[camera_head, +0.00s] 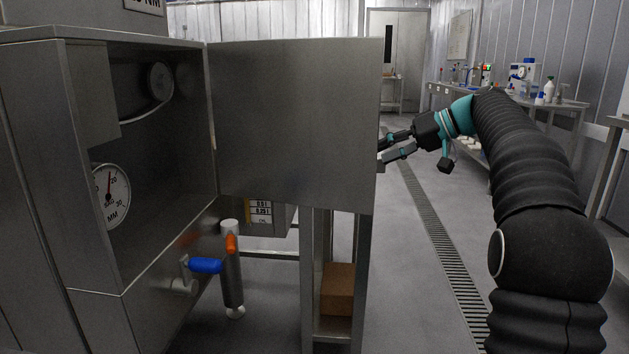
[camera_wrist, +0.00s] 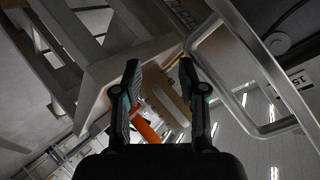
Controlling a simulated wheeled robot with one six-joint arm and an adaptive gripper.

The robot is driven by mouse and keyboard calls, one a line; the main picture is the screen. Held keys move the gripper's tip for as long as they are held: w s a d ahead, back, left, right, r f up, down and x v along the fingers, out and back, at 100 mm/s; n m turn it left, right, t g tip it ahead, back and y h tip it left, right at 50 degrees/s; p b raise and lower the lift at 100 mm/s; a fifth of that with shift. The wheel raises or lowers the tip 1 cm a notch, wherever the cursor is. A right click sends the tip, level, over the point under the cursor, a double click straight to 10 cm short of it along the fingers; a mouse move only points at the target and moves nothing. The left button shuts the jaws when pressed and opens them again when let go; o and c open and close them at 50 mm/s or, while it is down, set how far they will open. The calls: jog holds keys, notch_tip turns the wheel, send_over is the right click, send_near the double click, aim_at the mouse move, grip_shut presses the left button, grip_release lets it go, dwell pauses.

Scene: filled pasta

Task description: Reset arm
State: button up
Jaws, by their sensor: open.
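My gripper (camera_head: 391,146) is open at the end of my black-sleeved arm, right beside the free edge of an open steel cabinet door (camera_head: 292,122) in the head view. The door hides part of the fingertips. In the wrist view my gripper (camera_wrist: 159,75) shows two spread dark fingers. No held thing is visible between them; an orange part (camera_wrist: 146,130) shows behind, along with a light panel. I cannot tell the distance to these from the fingers.
The steel machine (camera_head: 60,200) with a round gauge (camera_head: 111,195) stands at left. A blue-handled valve (camera_head: 206,265) is below it. A brown box (camera_head: 338,289) sits on a low shelf. A bench with bottles (camera_head: 548,90) stands at back right. The floor by the drain (camera_head: 437,235) is clear.

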jog(key=s+f+m+h, duration=0.1)
jog(key=s+f+h, duration=0.2)
jog(key=s+f, duration=0.4)
jog(key=s+a+f+m+h+p, duration=0.1)
jog(key=s+f+h, duration=0.3)
jog(key=s, duration=1.5)
jog(key=s+f+m+h+p, duration=0.1)
jog(key=s+f+h, duration=0.3)
jog(key=s+f, duration=0.7)
jog(key=s+m, duration=0.1)
jog(key=s, duration=0.2)
jog(key=shift+a+f+t, duration=0.2)
jog(key=shift+t, duration=0.2)
